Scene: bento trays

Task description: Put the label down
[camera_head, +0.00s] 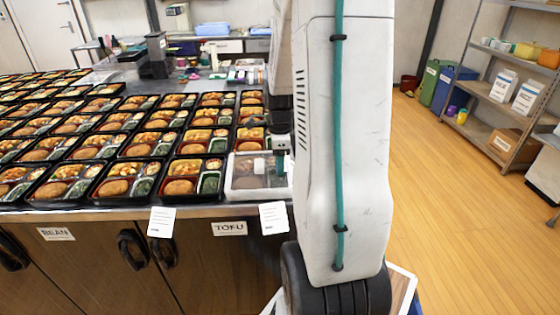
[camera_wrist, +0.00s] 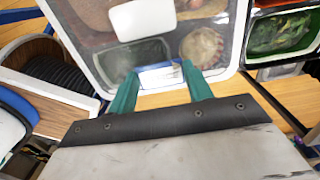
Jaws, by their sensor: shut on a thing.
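My gripper (camera_wrist: 160,70) has two green fingers. In the wrist view they are shut on a small white label with a blue edge (camera_wrist: 158,78), held at the near edge of a tray with a clear lid (camera_wrist: 92,62). I cannot tell whether the label touches the lid. A blank white rectangle (camera_wrist: 140,20) lies on that lid. In the head view my gripper (camera_head: 281,160) is over the right side of the lidded tray (camera_head: 240,192) at the counter's front right corner. My arm hides part of the tray, and the held label is not clear there.
Rows of open black bento trays (camera_head: 119,188) fill the counter to the left. Two white cards (camera_head: 161,221) (camera_head: 273,217) hang at the counter's front edge. Wooden floor (camera_head: 450,220) is free to the right, with a metal shelf (camera_head: 515,90) beyond it.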

